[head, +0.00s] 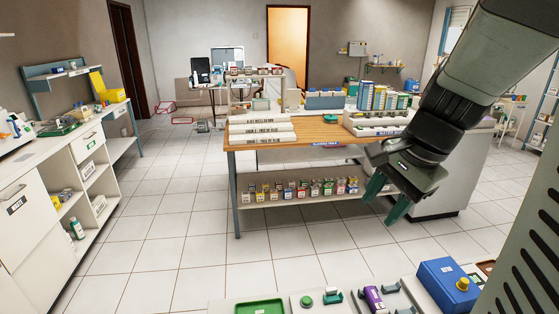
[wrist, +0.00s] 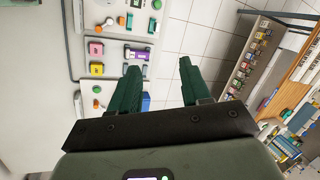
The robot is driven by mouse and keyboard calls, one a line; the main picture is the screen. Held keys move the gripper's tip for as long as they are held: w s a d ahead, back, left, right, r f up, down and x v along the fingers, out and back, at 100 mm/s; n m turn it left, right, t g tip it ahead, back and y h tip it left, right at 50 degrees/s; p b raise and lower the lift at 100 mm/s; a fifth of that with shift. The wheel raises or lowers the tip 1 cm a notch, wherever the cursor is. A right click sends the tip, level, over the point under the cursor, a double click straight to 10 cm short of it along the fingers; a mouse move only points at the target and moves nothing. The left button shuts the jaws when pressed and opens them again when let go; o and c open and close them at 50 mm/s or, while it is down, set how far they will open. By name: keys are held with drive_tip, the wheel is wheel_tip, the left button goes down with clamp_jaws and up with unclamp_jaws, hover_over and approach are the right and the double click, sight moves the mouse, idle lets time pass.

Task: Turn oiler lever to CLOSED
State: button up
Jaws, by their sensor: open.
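My gripper (head: 381,208) hangs in the air at the right of the head view, above the floor and beyond the near counter. Its two green fingers are apart with nothing between them; they also show in the wrist view (wrist: 158,66). No fitting touches my gripper.
A wooden-topped table (head: 320,139) with boxes above and below stands behind my gripper. A white cabinet (head: 30,220) runs along the left. Open tiled floor (head: 190,250) lies between.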

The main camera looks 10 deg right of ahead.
drive_tip(key=d+f+m+g, duration=0.1)
drive_tip(key=d+f+m, duration=0.85)
drive_tip(key=d, duration=0.45)
drive_tip(key=s+d+f+m+g+h, duration=0.1)
drive_tip(key=s+d+f+m, duration=0.4)
drive_tip(key=d, duration=0.3)
drive_tip(key=s+d+f+m+g+h, duration=0.1)
drive_tip(key=s+d+f+m, duration=0.3)
drive_tip(key=s+d+f, duration=0.3)
drive_tip(key=f, duration=0.3)
drive_tip(key=w+f, duration=0.1)
drive_tip(key=f, duration=0.3)
drive_tip(key=d+f, duration=0.1)
drive_tip(key=f, duration=0.3)
drive_tip(key=shift+w, duration=0.15)
clamp_jaws()
